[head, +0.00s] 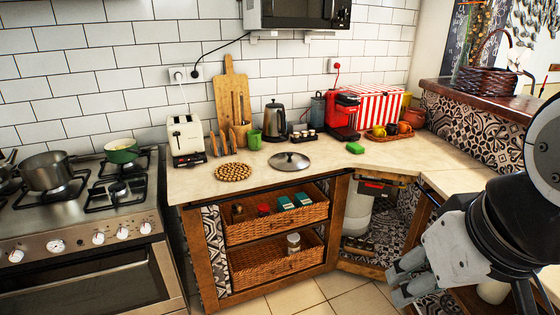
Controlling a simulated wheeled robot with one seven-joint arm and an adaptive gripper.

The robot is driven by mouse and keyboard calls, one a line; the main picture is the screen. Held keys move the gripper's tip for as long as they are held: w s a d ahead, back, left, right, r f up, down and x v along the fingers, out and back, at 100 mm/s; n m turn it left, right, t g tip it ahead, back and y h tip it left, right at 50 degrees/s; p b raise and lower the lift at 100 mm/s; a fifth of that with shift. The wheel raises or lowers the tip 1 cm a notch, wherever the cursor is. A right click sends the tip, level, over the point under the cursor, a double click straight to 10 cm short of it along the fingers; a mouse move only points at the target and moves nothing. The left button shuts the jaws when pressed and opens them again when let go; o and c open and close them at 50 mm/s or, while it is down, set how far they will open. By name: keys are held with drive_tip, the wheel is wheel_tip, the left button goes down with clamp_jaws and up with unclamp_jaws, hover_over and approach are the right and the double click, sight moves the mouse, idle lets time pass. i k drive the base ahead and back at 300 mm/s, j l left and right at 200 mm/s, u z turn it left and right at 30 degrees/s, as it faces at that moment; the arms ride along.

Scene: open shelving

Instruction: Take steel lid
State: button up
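The steel lid (290,161) is a round, shiny disc with a dark knob on top. It lies flat on the beige countertop, right of a round woven trivet. My gripper (396,284) is at the lower right, in front of the counter and well apart from the lid. Its fingers look spread, with nothing visible between them. Part of the gripper is hidden by its own wrist.
A toaster (187,138) and gas stove (85,225) are left. Wicker drawers (275,228) sit below. A microwave (298,13) hangs above.

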sight(289, 162)
drive_tip(key=i+l, duration=0.1)
drive_tip(key=i, duration=0.5)
drive_tip(key=i+j+z, duration=0.15)
drive_tip(key=i, duration=0.3)
drive_tip(key=i+j+z, duration=0.1)
drive_tip(key=i, duration=0.35)
drive_tip(key=i+j+z, duration=0.15)
drive_tip(key=i+j, duration=0.15)
drive_tip(key=i, duration=0.15)
drive_tip(key=i+j+z, duration=0.1)
drive_tip(key=i+j, duration=0.2)
drive_tip(key=i, duration=0.15)
